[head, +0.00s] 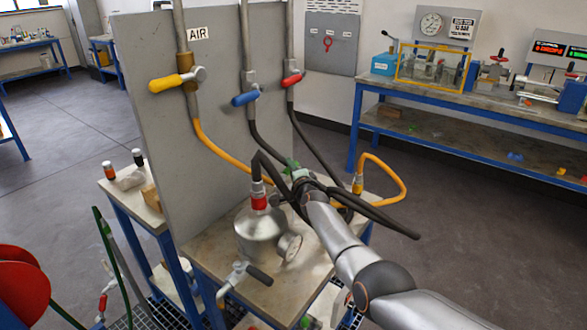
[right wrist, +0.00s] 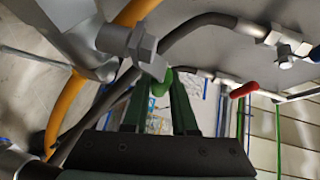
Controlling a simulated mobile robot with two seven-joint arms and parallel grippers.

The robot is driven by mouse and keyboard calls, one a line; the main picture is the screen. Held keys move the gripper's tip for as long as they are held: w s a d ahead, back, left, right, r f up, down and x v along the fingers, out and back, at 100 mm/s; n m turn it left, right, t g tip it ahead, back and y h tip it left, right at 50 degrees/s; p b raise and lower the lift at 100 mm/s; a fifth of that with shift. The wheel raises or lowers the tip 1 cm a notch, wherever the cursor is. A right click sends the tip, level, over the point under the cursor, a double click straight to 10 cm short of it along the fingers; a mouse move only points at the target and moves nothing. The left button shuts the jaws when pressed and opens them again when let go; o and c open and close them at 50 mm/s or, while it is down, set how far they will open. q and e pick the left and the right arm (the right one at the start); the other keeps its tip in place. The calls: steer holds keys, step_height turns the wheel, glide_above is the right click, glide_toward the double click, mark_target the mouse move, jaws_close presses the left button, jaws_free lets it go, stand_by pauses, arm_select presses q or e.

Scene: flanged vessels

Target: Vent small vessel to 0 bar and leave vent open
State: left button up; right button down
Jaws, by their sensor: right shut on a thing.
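The small vessel (head: 258,232) is a silver flanged pot with a red collar (head: 259,200) at its top, standing on the bench. A round gauge (head: 290,246) sits on its right side; its reading is too small to make out. A valve with a black lever (head: 259,275) is at its front. My right gripper (head: 298,178) is beyond the vessel's top, and its fingers are shut on a green handle (right wrist: 162,83), next to a metal fitting (right wrist: 125,42) in the right wrist view. The green handle also shows in the head view (head: 292,167). The vessel's other fittings are partly hidden by my arm.
A grey panel (head: 170,110) marked AIR stands behind, with yellow (head: 170,83), blue (head: 245,98) and red (head: 291,80) valve levers. Hoses hang close around my gripper. A yellow hose (head: 390,175) loops at right. Another bench (head: 480,105) stands at back right.

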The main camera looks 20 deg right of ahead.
stand_by(0.3)
steer(key=c, duration=0.7)
jaws_free()
steer(key=shift+s, duration=0.1)
